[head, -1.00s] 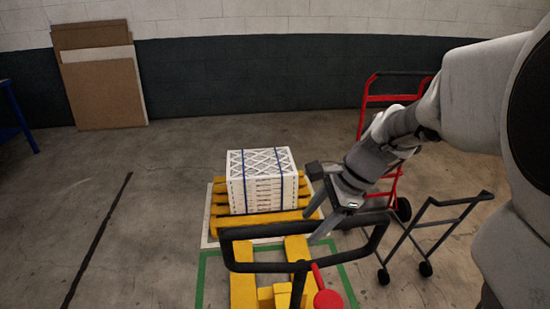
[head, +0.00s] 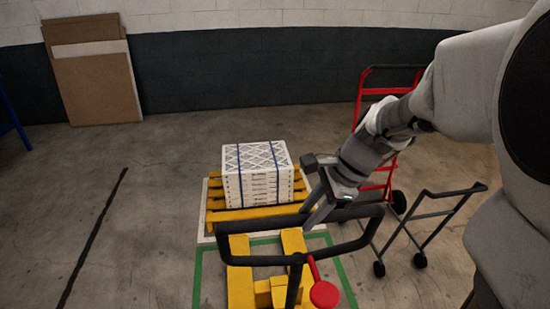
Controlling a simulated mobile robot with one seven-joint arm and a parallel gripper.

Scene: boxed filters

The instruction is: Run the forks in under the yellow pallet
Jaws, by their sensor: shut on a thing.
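The yellow pallet (head: 214,217) sits on the floor ahead, bearing a strapped stack of white boxed filters (head: 258,178). The pallet jack stands in front of me. Its black loop handle (head: 232,266) and red lever (head: 322,294) are closest. Its two yellow forks (head: 293,243) point toward the pallet's near side. The handle's bar crosses in front of the fork ends, so I cannot tell whether the tips are under the pallet. My gripper (head: 316,212) is shut on the handle's upper bar, right of its middle.
Green floor tape (head: 197,280) flanks the forks, and a white outline surrounds the pallet. A red hand truck (head: 362,95) and a dark wheeled cart (head: 425,232) stand close on the right. Boards (head: 98,85) lean on the back wall.

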